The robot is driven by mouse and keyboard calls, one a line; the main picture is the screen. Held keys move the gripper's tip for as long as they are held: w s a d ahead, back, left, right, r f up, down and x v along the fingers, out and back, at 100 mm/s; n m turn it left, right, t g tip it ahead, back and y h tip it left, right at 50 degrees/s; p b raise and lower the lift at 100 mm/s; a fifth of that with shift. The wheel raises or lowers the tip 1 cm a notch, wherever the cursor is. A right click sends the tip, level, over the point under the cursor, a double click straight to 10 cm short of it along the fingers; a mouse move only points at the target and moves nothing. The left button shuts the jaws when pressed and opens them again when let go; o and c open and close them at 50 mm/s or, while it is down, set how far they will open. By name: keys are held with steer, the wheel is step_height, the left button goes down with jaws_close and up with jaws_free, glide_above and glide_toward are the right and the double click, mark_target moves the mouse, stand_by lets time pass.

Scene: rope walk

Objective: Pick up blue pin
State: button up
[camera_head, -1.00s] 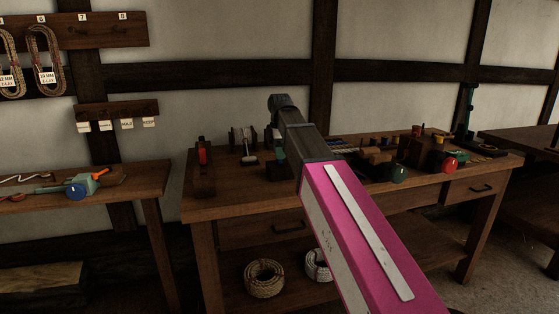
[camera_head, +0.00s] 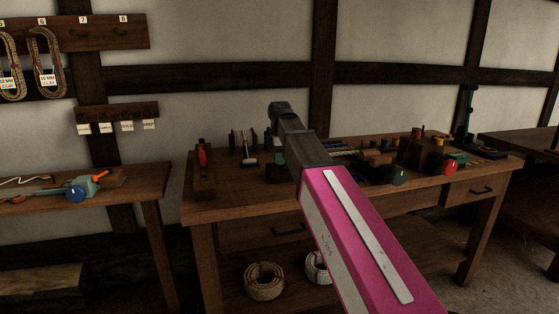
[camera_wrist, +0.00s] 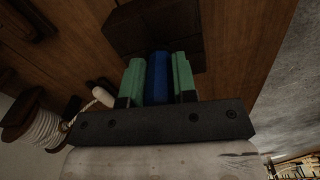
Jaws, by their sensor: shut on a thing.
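The blue pin (camera_wrist: 158,78) stands out in the wrist view between the two green fingers of my gripper (camera_wrist: 157,62). The fingers are closed against its two sides. The pin's far end reaches toward a dark wooden block (camera_wrist: 145,22); I cannot tell whether it is touching or seated in it. In the head view my gripper and the pin are mostly hidden behind my own arm, over the left part of the middle workbench (camera_head: 235,205).
A spool of white cord (camera_wrist: 42,130) and a pale knob (camera_wrist: 103,97) are close on the left in the wrist view. A red-handled tool (camera_head: 203,160) stands at the bench's left end. A green-faced round part (camera_head: 399,177) and other tools crowd its right half.

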steer(key=shift+r, duration=0.7)
step_height(320, 180, up, 2)
steer(key=shift+w+r, duration=0.1)
steer(key=shift+r, duration=0.05)
steer(key=s+a+r, duration=0.7)
steer(key=s+a, duration=0.1)
steer(key=shift+s+r, duration=0.15)
steer(key=shift+s, duration=0.1)
steer(key=shift+a, duration=0.1)
